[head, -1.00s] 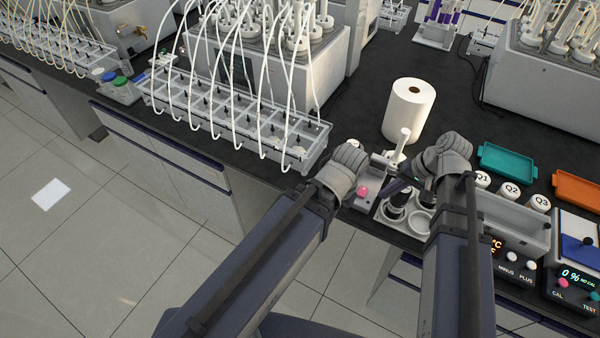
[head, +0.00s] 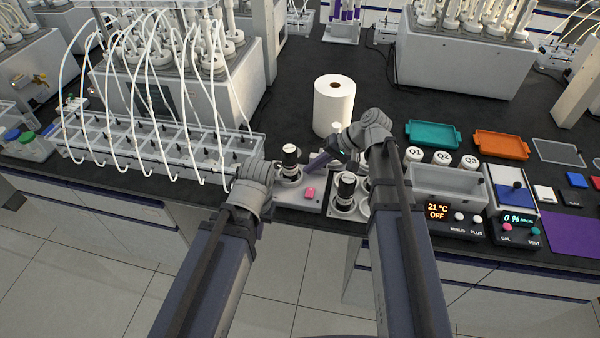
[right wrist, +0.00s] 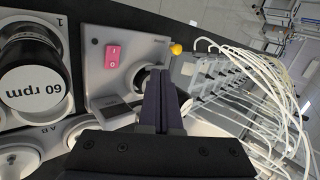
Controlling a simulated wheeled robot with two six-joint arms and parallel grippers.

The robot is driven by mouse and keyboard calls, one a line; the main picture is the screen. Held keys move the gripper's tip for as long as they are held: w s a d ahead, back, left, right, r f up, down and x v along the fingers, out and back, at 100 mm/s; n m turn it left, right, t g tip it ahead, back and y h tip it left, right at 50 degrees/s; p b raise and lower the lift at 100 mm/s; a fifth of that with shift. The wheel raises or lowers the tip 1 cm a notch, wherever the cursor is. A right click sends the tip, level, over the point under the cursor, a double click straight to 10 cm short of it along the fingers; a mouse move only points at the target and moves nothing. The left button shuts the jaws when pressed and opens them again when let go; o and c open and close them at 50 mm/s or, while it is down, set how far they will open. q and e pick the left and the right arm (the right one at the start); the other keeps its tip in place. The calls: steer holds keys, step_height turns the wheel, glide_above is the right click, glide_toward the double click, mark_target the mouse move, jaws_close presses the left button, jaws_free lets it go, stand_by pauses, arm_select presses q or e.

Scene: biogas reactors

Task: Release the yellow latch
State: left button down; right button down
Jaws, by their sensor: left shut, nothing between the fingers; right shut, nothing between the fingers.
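The yellow latch shows as a small yellow knob (right wrist: 176,48) at the edge of a pale device (right wrist: 135,48) in the right wrist view. I cannot make it out in the head view. The device (head: 290,198) carries a pink rocker switch (head: 310,193) and a black-topped cylinder (head: 290,156). My right gripper (head: 312,168) is shut and empty, its dark fingers reaching over the device beside the cylinder. In the right wrist view its fingertips (right wrist: 162,72) are below the yellow knob in the picture. My left gripper (head: 268,172) is at the device's left side; its fingers are mostly hidden.
A bottle rack with white tubes (head: 150,150) stands close left of my left gripper. A stirrer marked 60 rpm (right wrist: 33,84) is right of the device in the head view. A white paper roll (head: 334,105) stands behind. Teal (head: 434,134) and orange (head: 501,145) trays lie right.

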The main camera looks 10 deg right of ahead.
steer(key=b+x, duration=0.5)
steer(key=x, duration=0.3)
steer(key=shift+f+b, duration=0.25)
steer(key=shift+b, duration=0.05)
steer(key=a, duration=0.3)
steer(key=shift+w+f, duration=0.2)
steer(key=shift+w, duration=0.05)
steer(key=shift+a+f, duration=0.1)
steer(key=shift+a, duration=0.55)
